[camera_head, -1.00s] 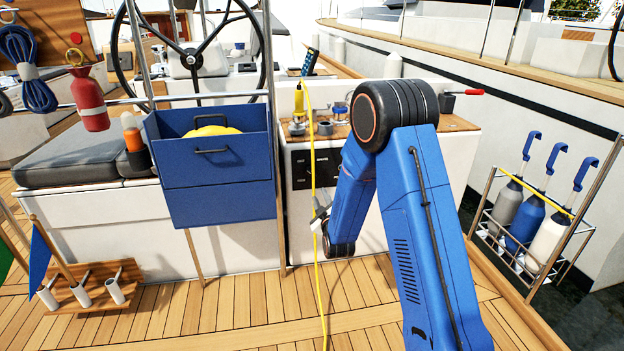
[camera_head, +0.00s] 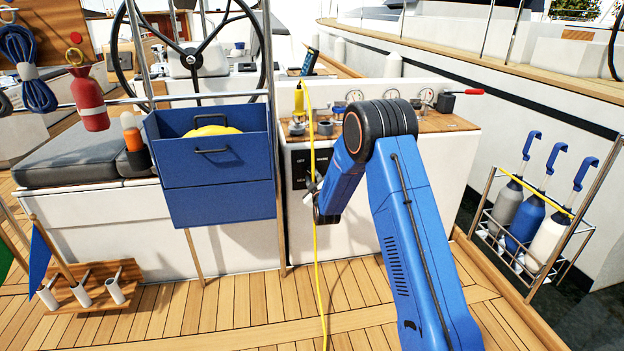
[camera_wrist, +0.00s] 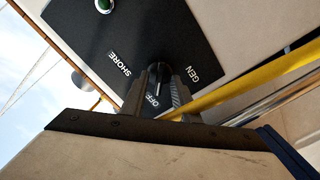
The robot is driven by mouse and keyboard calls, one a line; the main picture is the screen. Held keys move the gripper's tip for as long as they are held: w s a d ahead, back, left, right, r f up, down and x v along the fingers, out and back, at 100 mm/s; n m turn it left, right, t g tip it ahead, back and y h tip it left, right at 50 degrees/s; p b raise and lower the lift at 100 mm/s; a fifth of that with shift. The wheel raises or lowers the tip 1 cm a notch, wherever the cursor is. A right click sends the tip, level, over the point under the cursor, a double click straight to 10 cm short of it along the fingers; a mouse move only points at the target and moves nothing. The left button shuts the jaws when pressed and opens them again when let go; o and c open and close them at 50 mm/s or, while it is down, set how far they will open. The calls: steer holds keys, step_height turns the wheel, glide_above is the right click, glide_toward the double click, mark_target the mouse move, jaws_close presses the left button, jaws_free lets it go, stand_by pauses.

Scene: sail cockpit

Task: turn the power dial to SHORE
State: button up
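The black power panel (camera_wrist: 150,40) fills the top of the wrist view, with white SHORE (camera_wrist: 119,64), GEN (camera_wrist: 192,73) and OFF (camera_wrist: 153,101) labels and a green light (camera_wrist: 104,5). The dark dial (camera_wrist: 160,76) has a white pointer line lying towards the OFF side. My gripper (camera_wrist: 160,95) has its fingers apart, one on each side of the dial as seen; whether they touch it I cannot tell. In the head view my gripper (camera_head: 314,188) is at the front of the console, beside the panel (camera_head: 299,166), and the dial is hidden there.
A yellow cable (camera_head: 315,240) hangs down in front of the console, close by my gripper; it also crosses the wrist view (camera_wrist: 255,85). A blue bin (camera_head: 215,185) hangs just left. A rack with bottles (camera_head: 527,215) stands right.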

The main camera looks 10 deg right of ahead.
steer(key=shift+w, duration=0.5)
jaws_close()
